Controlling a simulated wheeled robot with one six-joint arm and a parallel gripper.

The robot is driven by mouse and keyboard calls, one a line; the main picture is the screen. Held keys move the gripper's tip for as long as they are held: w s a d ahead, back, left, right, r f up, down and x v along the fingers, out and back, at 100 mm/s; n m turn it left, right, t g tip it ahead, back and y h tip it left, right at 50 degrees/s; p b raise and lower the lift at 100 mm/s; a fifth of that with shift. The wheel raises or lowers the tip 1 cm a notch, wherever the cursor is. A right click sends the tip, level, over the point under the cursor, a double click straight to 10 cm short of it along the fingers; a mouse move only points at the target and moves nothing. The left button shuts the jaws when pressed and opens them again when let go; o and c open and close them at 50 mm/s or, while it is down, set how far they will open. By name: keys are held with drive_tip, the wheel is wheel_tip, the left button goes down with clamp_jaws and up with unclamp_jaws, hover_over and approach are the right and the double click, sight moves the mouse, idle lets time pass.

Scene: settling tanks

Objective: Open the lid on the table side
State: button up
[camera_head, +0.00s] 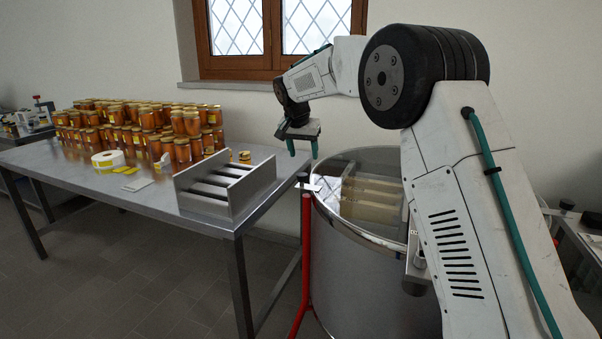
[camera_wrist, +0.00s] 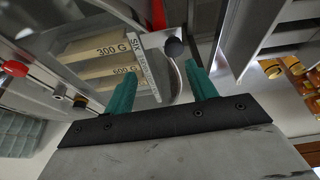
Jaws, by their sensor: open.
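The round steel tank (camera_head: 362,270) stands right of the table, with pale wooden frames (camera_head: 370,205) inside its top. A clear lid seems to lie flat over its table-side half; its panel is hard to make out. A black knob (camera_head: 303,177) sits at the rim nearest the table, beside a white label strip (camera_head: 313,187). The wrist view also shows the knob (camera_wrist: 174,48), the label (camera_wrist: 147,66) and frames marked 300 G and 600 G (camera_wrist: 108,53). My gripper (camera_head: 302,151) is open and empty, above the knob and apart from it. Its teal fingers (camera_wrist: 160,82) point down.
The steel table (camera_head: 100,178) on the left holds many honey jars (camera_head: 140,125), a label roll (camera_head: 108,160) and a slotted metal rack (camera_head: 228,187) at its near-tank corner. A red post (camera_head: 306,250) stands between table and tank. A window (camera_head: 280,35) is behind.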

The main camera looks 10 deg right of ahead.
sight(302, 174)
drive_tip(key=w+f, duration=0.2)
drive_tip(key=f, duration=0.1)
drive_tip(key=w+f, duration=0.1)
drive_tip(key=f, duration=0.2)
drive_tip(key=w+d+f, duration=0.1)
drive_tip(key=w+f, duration=0.1)
drive_tip(key=f, duration=0.1)
drive_tip(key=shift+w+f, duration=0.3)
